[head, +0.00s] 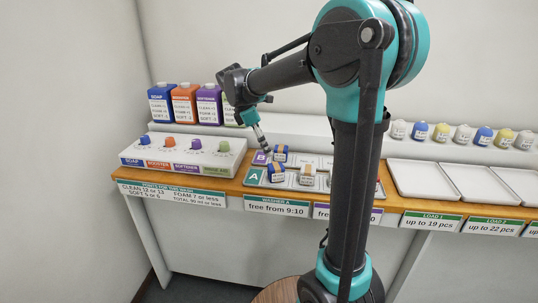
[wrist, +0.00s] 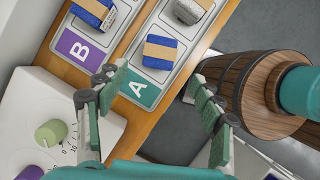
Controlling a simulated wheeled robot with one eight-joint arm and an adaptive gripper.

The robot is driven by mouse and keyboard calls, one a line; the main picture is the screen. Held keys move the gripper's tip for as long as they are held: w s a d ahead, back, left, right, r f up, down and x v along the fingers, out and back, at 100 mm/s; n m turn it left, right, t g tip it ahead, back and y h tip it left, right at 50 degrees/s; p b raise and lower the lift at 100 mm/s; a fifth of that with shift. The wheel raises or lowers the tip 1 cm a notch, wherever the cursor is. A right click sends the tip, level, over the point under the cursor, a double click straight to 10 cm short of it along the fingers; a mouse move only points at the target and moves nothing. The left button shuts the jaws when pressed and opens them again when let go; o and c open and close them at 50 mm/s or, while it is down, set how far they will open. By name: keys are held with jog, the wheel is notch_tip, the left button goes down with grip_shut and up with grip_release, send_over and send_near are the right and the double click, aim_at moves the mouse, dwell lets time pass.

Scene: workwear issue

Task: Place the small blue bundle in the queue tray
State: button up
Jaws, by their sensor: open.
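My gripper (head: 264,146) is open and empty above the left end of a grey tray with rows marked A and B (head: 293,184). In the wrist view its two fingers (wrist: 158,82) stand wide apart near the A label. A blue bundle with a tan band (head: 276,173) lies in row A, also in the wrist view (wrist: 160,52). Another blue banded bundle (head: 280,153) lies in row B, also in the wrist view (wrist: 92,12). No label reading "queue" is legible; my arm hides part of the tray.
A pale banded bundle (head: 308,174) lies in row A. A dial panel (head: 185,155) and several bottles (head: 185,104) stand at the left. Empty white trays (head: 424,181) lie at the right.

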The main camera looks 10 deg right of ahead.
jog(key=s+d+f+m+y, duration=0.1)
jog(key=s+d+f+m, duration=0.1)
jog(key=s+f, duration=0.1)
jog(key=s+d+f+m, duration=0.2)
jog(key=s+f+m, duration=0.1)
jog(key=s+d+f+m+t+y, duration=0.1)
jog(key=s+d+f+m, duration=0.1)
jog(key=s+f+m, duration=0.1)
jog(key=shift+s+y, duration=0.3)
jog(key=s+d+f+m+t+y, duration=0.2)
jog(key=s+f+m, duration=0.8)
jog(key=s, duration=0.2)
jog(key=shift+d+m+t, duration=0.2)
jog(key=shift+m+t, duration=0.2)
jog(key=shift+r, duration=0.1)
